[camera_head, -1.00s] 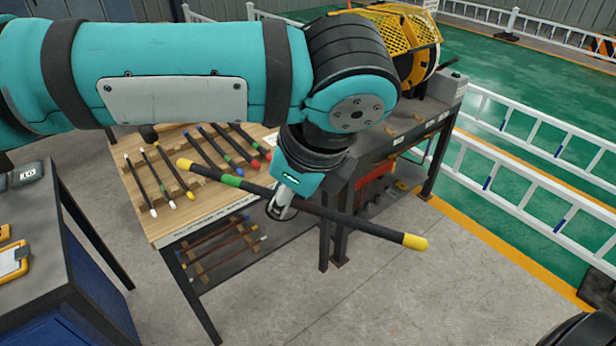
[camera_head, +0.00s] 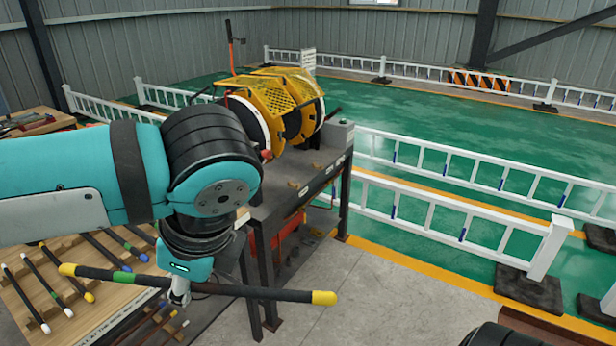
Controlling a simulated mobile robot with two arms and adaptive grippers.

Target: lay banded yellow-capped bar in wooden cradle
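My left gripper (camera_head: 180,292) is shut around the middle of the banded yellow-capped bar (camera_head: 240,290). The bar is dark, with yellow caps at both ends and a green band left of the grip. It is held nearly level above the front of the wooden rack table (camera_head: 30,318), its right end out past the table. Several other capped bars lie on that table, among them one with a yellow cap (camera_head: 89,297). I cannot make out which thing is the wooden cradle. My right gripper is not in view.
A dark bench (camera_head: 285,185) with a yellow-guarded machine (camera_head: 275,100) stands behind my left arm. White barriers (camera_head: 450,170) edge the green floor at the right. The grey floor (camera_head: 380,290) in front is clear.

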